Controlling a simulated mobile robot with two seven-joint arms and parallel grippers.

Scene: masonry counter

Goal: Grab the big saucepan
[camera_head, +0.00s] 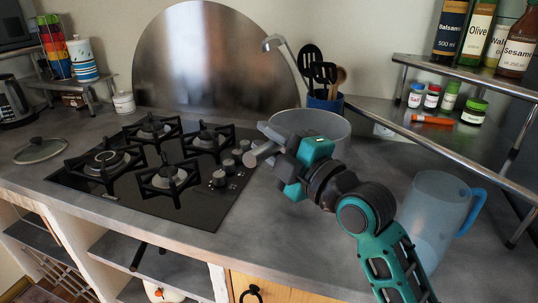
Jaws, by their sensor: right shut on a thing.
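The big saucepan (318,122) is a grey, round, open pot on the counter, right of the hob. Its light handle (256,156) points toward the front left. My right gripper (274,146), at the end of a teal and black arm, is shut on the handle near the pan. The gripper and wrist hide the front of the pan and part of the handle, and I cannot tell if the pan's base touches the counter. My left gripper is not in view.
The black gas hob (205,205) lies to the left, with a glass lid (38,150) beyond it. A blue utensil holder (325,104) stands behind the pan. A translucent jug (432,215) stands at right, below a metal shelf (450,84) of bottles and jars.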

